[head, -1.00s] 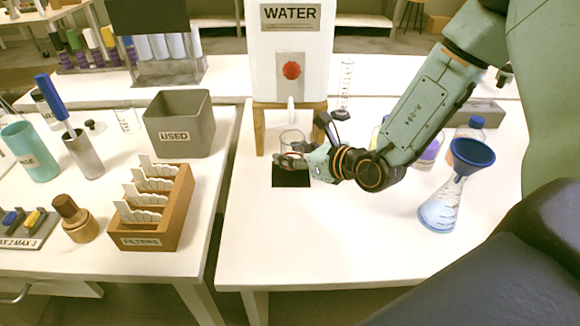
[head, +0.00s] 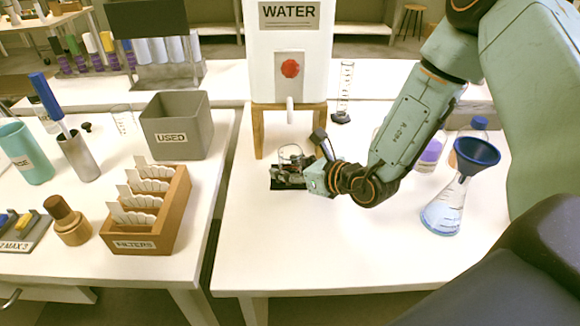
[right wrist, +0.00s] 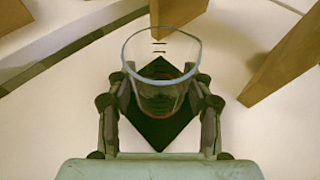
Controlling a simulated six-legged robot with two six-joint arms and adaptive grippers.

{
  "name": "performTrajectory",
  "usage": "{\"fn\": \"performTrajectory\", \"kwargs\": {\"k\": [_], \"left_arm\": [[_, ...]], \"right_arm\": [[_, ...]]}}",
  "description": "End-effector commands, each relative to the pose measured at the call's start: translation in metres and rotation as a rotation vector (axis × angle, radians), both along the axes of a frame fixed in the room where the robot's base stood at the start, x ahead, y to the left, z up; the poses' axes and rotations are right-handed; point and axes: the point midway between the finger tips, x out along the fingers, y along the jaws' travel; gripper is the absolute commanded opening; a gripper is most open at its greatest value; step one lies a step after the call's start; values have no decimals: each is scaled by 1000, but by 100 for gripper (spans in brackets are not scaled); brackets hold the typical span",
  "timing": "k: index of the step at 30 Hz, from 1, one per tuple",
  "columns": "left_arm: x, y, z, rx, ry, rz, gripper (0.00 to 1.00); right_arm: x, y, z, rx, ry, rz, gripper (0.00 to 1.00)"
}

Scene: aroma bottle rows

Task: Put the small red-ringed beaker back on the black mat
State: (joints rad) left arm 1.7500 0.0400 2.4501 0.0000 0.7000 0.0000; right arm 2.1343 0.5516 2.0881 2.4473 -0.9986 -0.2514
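The small clear beaker (head: 290,153) stands upright between the fingers of my right gripper (head: 289,174), in front of the water tank. In the right wrist view the beaker (right wrist: 161,62) shows its open rim and a faint reddish ring low down, with a finger of the gripper (right wrist: 160,100) against each side. The black mat (head: 278,186) is directly under the beaker and mostly covered by the gripper; its dark corner (right wrist: 158,138) shows in the right wrist view. Whether the beaker's base touches the mat is hidden. My left gripper is out of view.
The white water tank (head: 270,60) stands on a wooden stand (head: 258,132) just behind the mat. A tall cylinder (head: 344,95) is behind to the right. A flask with a blue funnel (head: 442,208) stands to the right. The table front is clear.

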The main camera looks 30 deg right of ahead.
Motion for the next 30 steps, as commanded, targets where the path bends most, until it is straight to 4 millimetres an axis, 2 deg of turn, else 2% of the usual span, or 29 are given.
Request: {"fn": "performTrajectory", "kwargs": {"k": [1,4,13,17,30], "left_arm": [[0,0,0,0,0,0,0],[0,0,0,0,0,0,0],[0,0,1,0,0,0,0],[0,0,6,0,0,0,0],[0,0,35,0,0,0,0]], "right_arm": [[0,0,0,0,0,0,59],[0,0,0,0,0,0,67],[0,0,1,0,0,0,67],[0,0,8,0,0,0,67],[-46,-17,28,5,2,-5,67]]}}
